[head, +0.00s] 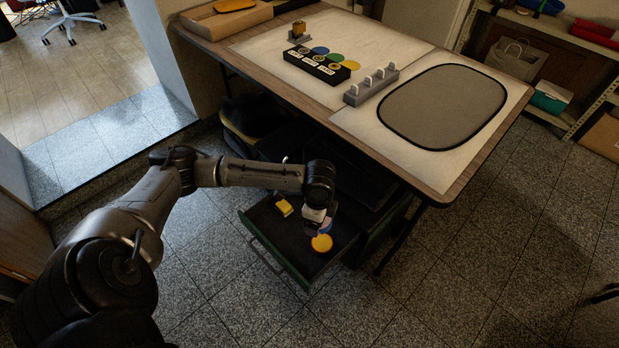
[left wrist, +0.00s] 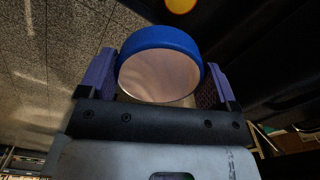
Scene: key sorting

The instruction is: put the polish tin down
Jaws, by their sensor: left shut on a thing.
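The polish tin, a round tin with a blue rim and a pale, shiny face (left wrist: 160,38), sits between the two purple finger pads of my left gripper (head: 322,222), which is shut on it. In the head view only a small blue part of the tin (head: 327,228) shows below the gripper. The gripper points down over the open drawer (head: 262,243). The head view does not settle whether the tin touches the drawer floor. My right gripper is not in view.
The table (head: 455,190) stands above and behind, carrying a grey mat (head: 440,105), a grey rack (head: 370,88) and a black labelled holder (head: 316,68).

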